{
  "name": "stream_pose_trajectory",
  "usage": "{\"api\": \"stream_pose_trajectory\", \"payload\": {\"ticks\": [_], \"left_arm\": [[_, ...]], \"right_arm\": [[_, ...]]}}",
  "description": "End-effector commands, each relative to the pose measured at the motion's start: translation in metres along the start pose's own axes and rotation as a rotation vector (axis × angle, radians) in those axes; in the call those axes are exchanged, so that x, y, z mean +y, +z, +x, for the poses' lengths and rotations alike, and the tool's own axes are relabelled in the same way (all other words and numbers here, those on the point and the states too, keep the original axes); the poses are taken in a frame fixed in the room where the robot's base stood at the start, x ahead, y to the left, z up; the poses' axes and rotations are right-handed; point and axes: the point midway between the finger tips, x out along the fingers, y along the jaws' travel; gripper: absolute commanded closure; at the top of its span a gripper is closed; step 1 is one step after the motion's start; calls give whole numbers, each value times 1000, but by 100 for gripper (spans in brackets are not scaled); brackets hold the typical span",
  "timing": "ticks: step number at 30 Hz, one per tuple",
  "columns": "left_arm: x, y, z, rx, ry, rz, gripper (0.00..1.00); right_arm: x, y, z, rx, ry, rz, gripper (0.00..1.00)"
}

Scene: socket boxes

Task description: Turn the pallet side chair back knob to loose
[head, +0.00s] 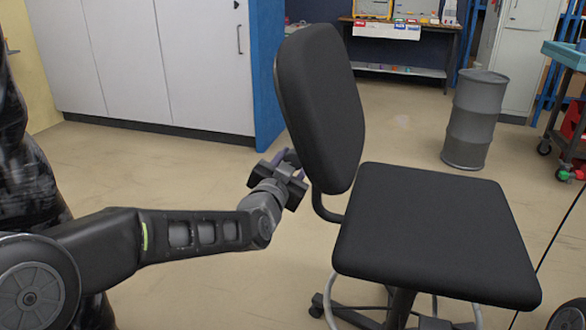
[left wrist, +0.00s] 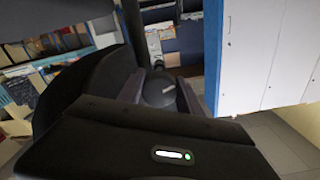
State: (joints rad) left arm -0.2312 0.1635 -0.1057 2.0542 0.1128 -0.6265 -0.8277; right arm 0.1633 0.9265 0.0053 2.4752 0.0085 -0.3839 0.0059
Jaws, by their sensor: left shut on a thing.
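The black office chair stands in the middle of the head view, with its backrest (head: 322,105) upright at the left of its seat (head: 430,230). My left gripper (head: 290,164) reaches in from the left, behind the lower part of the backrest. In the left wrist view a dark round knob (left wrist: 157,90) sits between the fingers of my left gripper (left wrist: 158,98), which is shut on it. The backrest also shows in the left wrist view (left wrist: 88,85). In the head view the knob is hidden by the gripper and backrest. My right gripper is not in view.
White cabinets (head: 150,60) with a blue end panel (head: 268,75) stand behind on the left. A grey drum (head: 474,120) and a teal cart (head: 567,55) stand at the back right. A workbench (head: 400,45) is at the back. The floor around the chair is mostly clear.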

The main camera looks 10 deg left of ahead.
Motion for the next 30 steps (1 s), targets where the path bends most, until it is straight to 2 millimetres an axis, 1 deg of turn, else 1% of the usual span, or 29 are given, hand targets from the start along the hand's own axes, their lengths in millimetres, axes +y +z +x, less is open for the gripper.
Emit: {"api": "stream_pose_trajectory", "payload": {"ticks": [1, 9, 23, 24, 30], "left_arm": [[1, 3, 0, -2, 0, -28, 98], [1, 2, 0, -3, 1, -126, 98], [1, 1, 0, -3, 1, -143, 98], [1, 1, 0, -3, 1, -143, 55], [1, 1, 0, -2, 0, -142, 39]], "right_arm": [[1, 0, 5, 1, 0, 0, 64], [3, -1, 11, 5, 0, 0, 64], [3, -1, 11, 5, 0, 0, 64], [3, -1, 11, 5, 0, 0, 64], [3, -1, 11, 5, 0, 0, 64]]}}
